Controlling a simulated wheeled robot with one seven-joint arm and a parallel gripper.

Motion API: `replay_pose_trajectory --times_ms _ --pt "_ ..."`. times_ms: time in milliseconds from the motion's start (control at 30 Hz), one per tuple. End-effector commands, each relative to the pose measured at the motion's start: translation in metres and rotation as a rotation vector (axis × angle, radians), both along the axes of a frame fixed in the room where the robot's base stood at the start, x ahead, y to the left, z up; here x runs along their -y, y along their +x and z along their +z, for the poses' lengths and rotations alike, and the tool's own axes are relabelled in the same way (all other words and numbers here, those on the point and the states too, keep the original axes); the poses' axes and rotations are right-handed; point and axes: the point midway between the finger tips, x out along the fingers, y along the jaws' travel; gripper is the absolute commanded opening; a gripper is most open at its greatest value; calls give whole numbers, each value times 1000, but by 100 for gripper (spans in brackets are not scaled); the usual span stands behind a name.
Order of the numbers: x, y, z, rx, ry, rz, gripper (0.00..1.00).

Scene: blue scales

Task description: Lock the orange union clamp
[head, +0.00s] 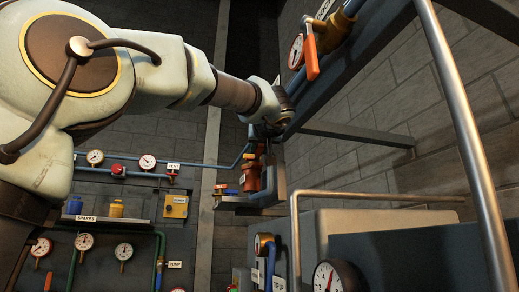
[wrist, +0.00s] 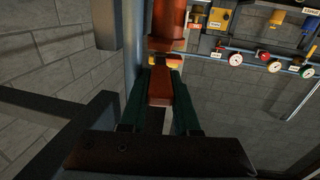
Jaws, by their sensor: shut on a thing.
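The orange union clamp (head: 251,176) is an orange-red upright fitting on a bracket near the middle of the head view, just below my gripper (head: 263,131). In the wrist view, an orange cylindrical body (wrist: 166,25) shows at the top. An orange lever-like piece (wrist: 159,88) lies between the two dark green fingers of my gripper (wrist: 160,82). The fingers are shut on this piece. A small yellow and red part (wrist: 165,61) sits between it and the cylinder. My arm hides part of the clamp in the head view, and the latch state cannot be made out.
A blue pipe (head: 345,40) with an orange-handled valve (head: 312,58) runs close to my wrist at upper right. A wall panel with gauges (head: 95,157) stands at the left. A metal rail (head: 468,130) and a large gauge (head: 336,279) are at the right.

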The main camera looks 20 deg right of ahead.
Motion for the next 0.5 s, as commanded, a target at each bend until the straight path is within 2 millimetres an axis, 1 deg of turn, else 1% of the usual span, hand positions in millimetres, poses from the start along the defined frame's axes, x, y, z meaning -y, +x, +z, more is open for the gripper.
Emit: replay_pose_trajectory --times_ms 33,133,167,500 --pt "0 0 0 0 0 0 13" --pt "0 0 0 0 0 0 2" --pt "0 0 0 0 0 0 0" --pt "0 0 0 0 0 0 0"
